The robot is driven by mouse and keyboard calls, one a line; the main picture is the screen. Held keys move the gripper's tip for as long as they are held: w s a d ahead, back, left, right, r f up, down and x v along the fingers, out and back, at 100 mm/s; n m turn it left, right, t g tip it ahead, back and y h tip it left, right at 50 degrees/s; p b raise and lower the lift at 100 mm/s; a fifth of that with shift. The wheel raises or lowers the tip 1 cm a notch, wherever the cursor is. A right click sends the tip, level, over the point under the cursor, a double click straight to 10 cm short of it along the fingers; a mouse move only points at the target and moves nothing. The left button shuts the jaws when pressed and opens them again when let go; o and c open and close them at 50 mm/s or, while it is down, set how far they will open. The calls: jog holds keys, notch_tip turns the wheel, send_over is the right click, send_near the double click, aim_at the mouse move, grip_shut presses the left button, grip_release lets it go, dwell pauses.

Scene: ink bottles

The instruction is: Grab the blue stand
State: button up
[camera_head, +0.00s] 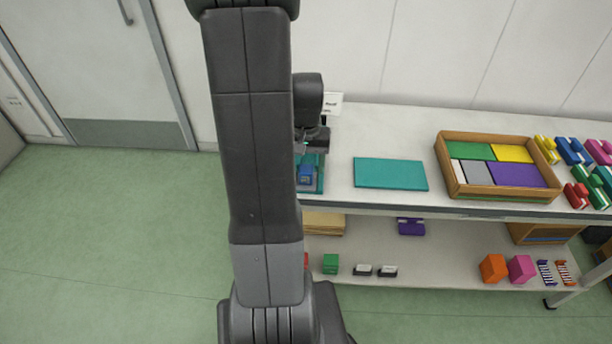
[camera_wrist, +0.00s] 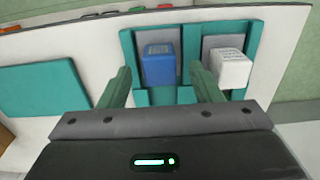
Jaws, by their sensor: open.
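A blue block-like piece (camera_wrist: 160,66), which I take for the blue stand, sits in the left part of a teal tray (camera_wrist: 127,42) in the wrist view. It also shows in the head view (camera_head: 305,176), on the tray at the table's left end. My gripper (camera_wrist: 161,76) is open, with one dark green finger on each side of the blue piece in the picture. I cannot tell whether the fingertips are down at its height. In the head view my gripper (camera_head: 312,146) is above the tray, partly hidden by my arm.
A white block (camera_wrist: 231,67) sits in the tray's right part, close to the right finger. A teal mat (camera_head: 391,173) lies right of the tray. A wooden box (camera_head: 447,168) of coloured panels stands farther right, beside several coloured pieces. A lower shelf (camera_head: 440,268) holds more items.

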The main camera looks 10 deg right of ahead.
jog(key=shift+f, duration=1.4)
jog(key=shift+c, duration=0.5)
jog(key=c, duration=1)
jog(key=shift+r, duration=0.1)
